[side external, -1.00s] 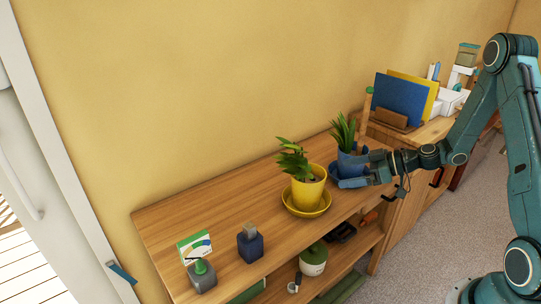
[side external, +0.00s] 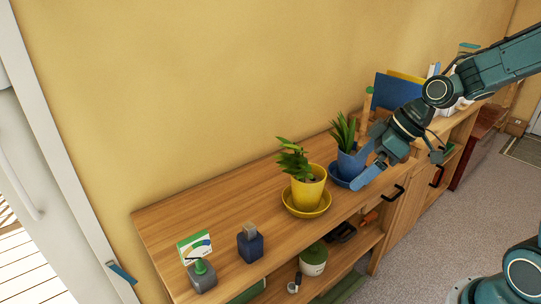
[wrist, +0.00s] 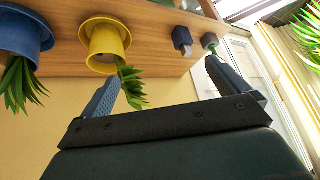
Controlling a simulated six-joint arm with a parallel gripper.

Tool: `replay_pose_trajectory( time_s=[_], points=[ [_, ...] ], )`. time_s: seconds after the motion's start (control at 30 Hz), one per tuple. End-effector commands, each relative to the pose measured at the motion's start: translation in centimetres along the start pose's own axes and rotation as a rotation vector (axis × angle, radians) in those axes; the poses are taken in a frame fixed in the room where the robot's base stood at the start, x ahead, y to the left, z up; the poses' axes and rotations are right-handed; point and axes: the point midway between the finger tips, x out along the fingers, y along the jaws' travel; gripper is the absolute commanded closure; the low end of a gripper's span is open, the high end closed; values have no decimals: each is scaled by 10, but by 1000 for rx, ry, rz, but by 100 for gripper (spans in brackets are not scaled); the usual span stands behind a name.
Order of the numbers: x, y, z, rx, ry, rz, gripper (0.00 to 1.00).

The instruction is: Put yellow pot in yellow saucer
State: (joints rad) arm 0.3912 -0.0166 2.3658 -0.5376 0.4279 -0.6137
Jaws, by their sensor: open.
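The yellow pot (side external: 308,191) holds a leafy green plant and stands upright in the yellow saucer (side external: 292,210) on the wooden shelf top. In the wrist view the yellow pot (wrist: 106,42) and yellow saucer (wrist: 88,23) appear upside down at the top. My gripper (side external: 362,170) is open and empty, to the right of the yellow pot and apart from it. It is near the front of the blue pot (side external: 346,162) and overlaps part of it in the side view. In the wrist view my gripper's fingers (wrist: 122,92) are spread, with yellow pot leaves showing between them.
The blue pot sits in a blue saucer (side external: 333,176). A dark blue bottle (side external: 250,246) and a grey bottle with a green top (side external: 202,276) stand at the left, beside a small card (side external: 194,246). Files (side external: 396,90) stand at the back right.

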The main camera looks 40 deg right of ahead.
Motion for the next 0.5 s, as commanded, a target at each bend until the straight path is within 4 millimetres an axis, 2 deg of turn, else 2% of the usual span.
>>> replay_pose_trajectory(
  time_s=[0.27, 0.5],
  points=[
    [-45, -36, 11, 88, -74, 116, 0],
    [-83, -62, 30, 209, -93, 219, 0]
  ],
)
